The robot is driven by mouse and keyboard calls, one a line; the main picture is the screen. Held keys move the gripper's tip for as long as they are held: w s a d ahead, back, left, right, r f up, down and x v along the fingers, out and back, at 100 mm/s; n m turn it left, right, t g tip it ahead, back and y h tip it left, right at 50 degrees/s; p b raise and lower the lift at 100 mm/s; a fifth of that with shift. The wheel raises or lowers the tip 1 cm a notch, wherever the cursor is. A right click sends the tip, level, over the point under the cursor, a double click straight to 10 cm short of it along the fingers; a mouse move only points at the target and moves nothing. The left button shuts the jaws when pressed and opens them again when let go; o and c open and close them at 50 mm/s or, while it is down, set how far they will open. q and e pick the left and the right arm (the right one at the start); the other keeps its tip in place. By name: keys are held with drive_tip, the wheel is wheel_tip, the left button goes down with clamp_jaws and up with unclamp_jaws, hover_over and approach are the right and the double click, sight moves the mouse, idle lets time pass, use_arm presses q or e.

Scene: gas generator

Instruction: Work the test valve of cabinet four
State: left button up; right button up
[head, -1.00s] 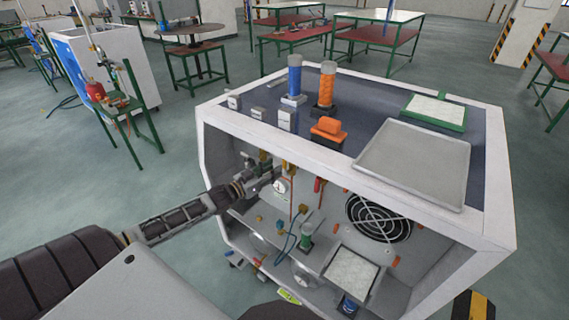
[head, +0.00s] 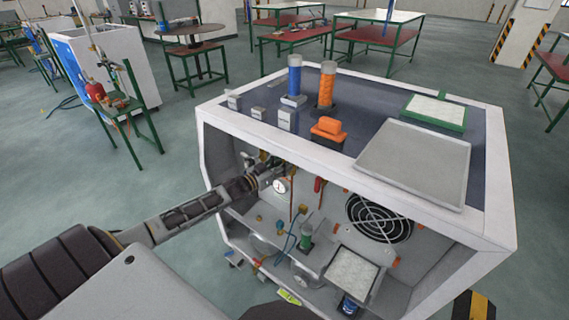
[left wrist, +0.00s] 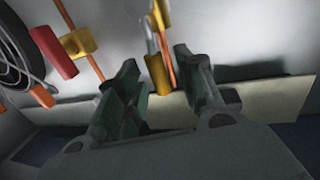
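The cabinet (head: 275,140) is white with an open front; I cannot read a number on it. My left gripper (head: 272,168) reaches into its upper left part, beside a round white gauge (head: 281,185). In the left wrist view the left gripper (left wrist: 160,92) is open, its two green-padded fingers apart. A brass-yellow valve or fitting (left wrist: 158,73) on an orange pipe shows in the gap between them, beyond or between the fingertips; I cannot tell which. I cannot tell which part is the test valve. My right gripper is not in view.
A red handle (head: 318,184) hangs right of the gauge, and a round fan grille (head: 379,218) is further right. Blue (head: 295,78) and orange (head: 326,88) cylinders stand on the cabinet top.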

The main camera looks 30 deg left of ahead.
use_arm(q)
drive_tip(key=shift+w+d, duration=0.15)
drive_tip(key=shift+w, duration=0.35)
drive_tip(key=shift+c, duration=0.2)
clamp_jaws()
